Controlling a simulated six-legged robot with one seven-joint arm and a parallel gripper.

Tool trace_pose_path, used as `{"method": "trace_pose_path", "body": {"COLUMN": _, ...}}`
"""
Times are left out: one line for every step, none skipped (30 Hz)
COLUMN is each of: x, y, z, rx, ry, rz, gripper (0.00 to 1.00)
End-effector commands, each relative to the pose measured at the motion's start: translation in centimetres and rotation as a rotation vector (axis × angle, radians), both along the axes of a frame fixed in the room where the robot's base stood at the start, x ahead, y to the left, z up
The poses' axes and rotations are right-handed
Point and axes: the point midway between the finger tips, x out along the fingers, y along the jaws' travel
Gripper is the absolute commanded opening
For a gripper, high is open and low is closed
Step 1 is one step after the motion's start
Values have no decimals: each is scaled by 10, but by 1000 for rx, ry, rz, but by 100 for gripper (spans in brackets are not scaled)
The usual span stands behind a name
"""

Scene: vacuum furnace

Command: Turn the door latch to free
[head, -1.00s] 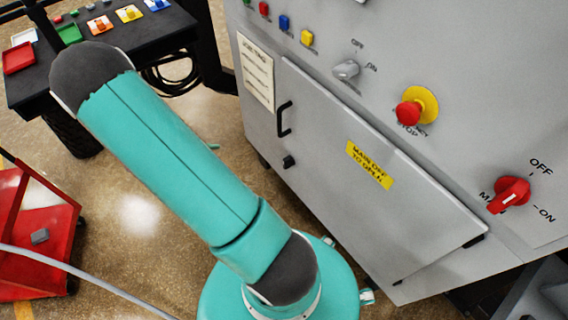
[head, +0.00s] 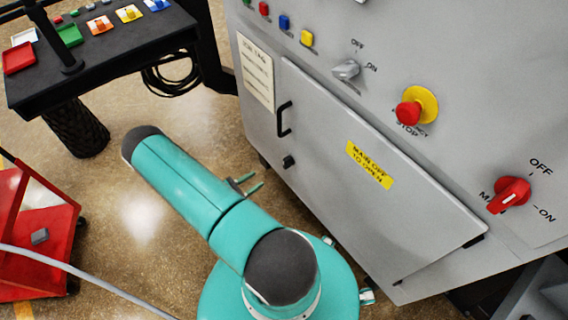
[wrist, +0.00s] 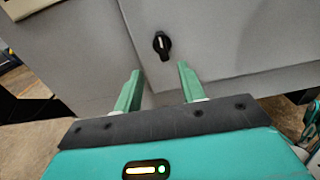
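The door latch is a small black knob with a light mark. In the head view the latch (head: 288,161) sits on the lower left of the grey cabinet door (head: 365,190), below a black handle (head: 284,119). In the wrist view the latch (wrist: 162,44) is ahead of my fingers, its mark close to upright. My gripper (wrist: 158,80) is open, its two green fingers apart with nothing between them. In the head view my gripper (head: 249,184) shows partly beside my arm, left of the door and apart from the latch.
A yellow label (head: 369,165) on the door reads MAIN OFF TO OPEN. Above are a red emergency stop (head: 409,113) and a grey switch (head: 346,69); a red main switch (head: 511,194) is at right. A red cart (head: 38,235) and black table (head: 130,50) stand left.

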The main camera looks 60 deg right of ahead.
Motion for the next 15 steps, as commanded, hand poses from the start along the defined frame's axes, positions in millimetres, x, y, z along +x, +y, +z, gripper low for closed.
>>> {"method": "trace_pose_path", "body": {"x": -3, "y": -1, "z": -5, "rx": 0, "ry": 11, "rz": 7, "gripper": 40}}
{"method": "trace_pose_path", "body": {"x": -4, "y": -1, "z": -6, "rx": 0, "ry": 16, "rz": 10, "gripper": 40}}
{"method": "trace_pose_path", "body": {"x": -5, "y": -2, "z": -7, "rx": -1, "ry": 18, "rz": 12, "gripper": 40}}
{"method": "trace_pose_path", "body": {"x": -6, "y": -3, "z": -8, "rx": -1, "ry": 20, "rz": 13, "gripper": 40}}
{"method": "trace_pose_path", "body": {"x": -7, "y": -4, "z": -8, "rx": -2, "ry": 21, "rz": 13, "gripper": 40}}
{"method": "trace_pose_path", "body": {"x": -8, "y": -7, "z": -8, "rx": -2, "ry": 21, "rz": 14, "gripper": 40}}
{"method": "trace_pose_path", "body": {"x": -9, "y": -9, "z": -8, "rx": -2, "ry": 21, "rz": 14, "gripper": 40}}
{"method": "trace_pose_path", "body": {"x": -11, "y": -12, "z": -8, "rx": -2, "ry": 21, "rz": 13, "gripper": 40}}
{"method": "trace_pose_path", "body": {"x": -14, "y": -17, "z": -8, "rx": -2, "ry": 21, "rz": 12, "gripper": 40}}
{"method": "trace_pose_path", "body": {"x": -16, "y": -21, "z": -8, "rx": -2, "ry": 22, "rz": 11, "gripper": 40}}
{"method": "trace_pose_path", "body": {"x": -18, "y": -26, "z": -8, "rx": -2, "ry": 21, "rz": 11, "gripper": 40}}
{"method": "trace_pose_path", "body": {"x": -22, "y": -32, "z": -8, "rx": -2, "ry": 21, "rz": 10, "gripper": 40}}
{"method": "trace_pose_path", "body": {"x": -24, "y": -38, "z": -8, "rx": -2, "ry": 20, "rz": 10, "gripper": 40}}
{"method": "trace_pose_path", "body": {"x": -27, "y": -43, "z": -8, "rx": -2, "ry": 20, "rz": 10, "gripper": 40}}
{"method": "trace_pose_path", "body": {"x": -31, "y": -50, "z": -8, "rx": -2, "ry": 20, "rz": 10, "gripper": 40}}
